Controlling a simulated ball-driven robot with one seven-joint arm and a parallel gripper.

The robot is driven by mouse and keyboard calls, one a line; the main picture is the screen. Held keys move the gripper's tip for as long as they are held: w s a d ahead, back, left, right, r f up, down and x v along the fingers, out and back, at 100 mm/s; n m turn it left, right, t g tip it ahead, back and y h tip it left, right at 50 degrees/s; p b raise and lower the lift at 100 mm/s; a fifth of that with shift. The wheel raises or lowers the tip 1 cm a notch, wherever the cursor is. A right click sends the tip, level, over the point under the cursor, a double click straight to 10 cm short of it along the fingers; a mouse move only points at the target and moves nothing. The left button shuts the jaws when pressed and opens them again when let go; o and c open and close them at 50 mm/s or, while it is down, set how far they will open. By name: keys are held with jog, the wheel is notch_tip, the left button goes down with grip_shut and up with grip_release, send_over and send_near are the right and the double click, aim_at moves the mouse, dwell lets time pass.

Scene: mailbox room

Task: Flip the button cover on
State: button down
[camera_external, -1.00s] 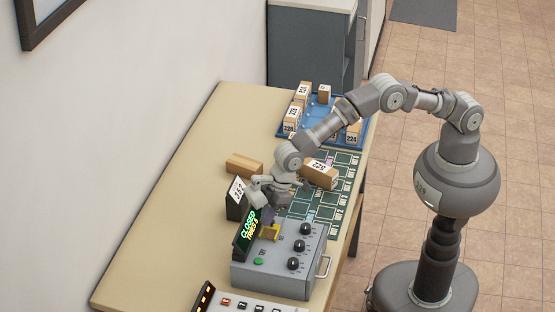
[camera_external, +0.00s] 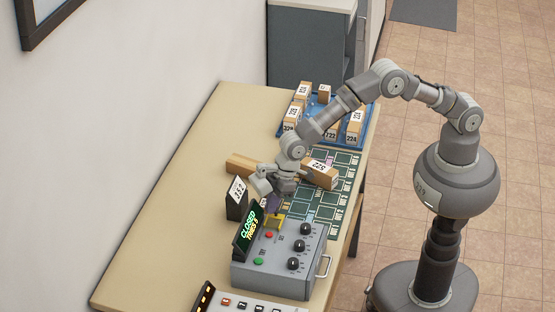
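The grey control box (camera_external: 284,262) stands on the table. Its yellow button cover (camera_external: 274,221) stands raised at the box's far end, and a red button (camera_external: 268,235) shows uncovered in front of it. My gripper (camera_external: 273,203) is just above and behind the raised cover, pointing down. A dark purple part shows between the gripper and the cover; whether it touches the cover, I cannot tell. The fingers are too small and partly hidden to show whether they are open or shut. A green button (camera_external: 258,261) and several black knobs (camera_external: 294,264) are on the box top.
Parcels (camera_external: 319,174) lie near my wrist. A blue tray (camera_external: 315,103) of parcels is at the back. The table's left side (camera_external: 165,225) is clear.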

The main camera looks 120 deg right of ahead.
jog(key=shift+s+r+p, duration=0.15)
jog(key=shift+r+p, duration=0.15)
jog(key=shift+r, duration=0.05)
jog(key=p+v, duration=0.3)
jog(key=v, duration=0.6)
jog(key=shift+p, duration=0.4)
jog(key=shift+r, duration=0.1)
